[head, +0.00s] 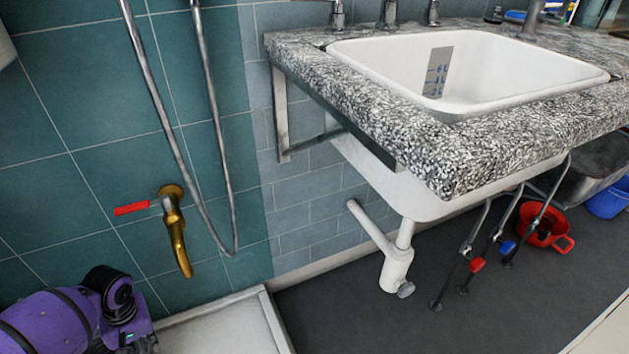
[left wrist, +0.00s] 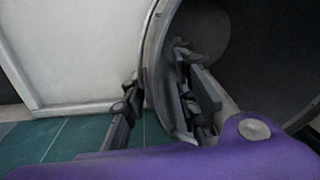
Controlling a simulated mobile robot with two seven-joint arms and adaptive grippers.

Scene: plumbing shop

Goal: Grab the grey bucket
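A large round grey vessel, which looks like the grey bucket (left wrist: 152,60), fills the upper right of the left wrist view, with its open mouth and dark inside showing. My left gripper (left wrist: 158,82) is at its rim. One finger is outside the wall on the left, and the other is inside the mouth. The fingers stand apart with the rim between them; whether either one touches it is hard to tell. In the head view my purple left arm is at the lower left, but its gripper and the bucket are out of frame. My right gripper is in neither view.
A white sink (head: 390,90) sits in a speckled counter (head: 330,75), with a white drain trap (head: 397,270) below. A brass tap (head: 175,235) and hose are on the teal wall. A red container (head: 525,216) and a grey metal bin (head: 597,160) stand at the right.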

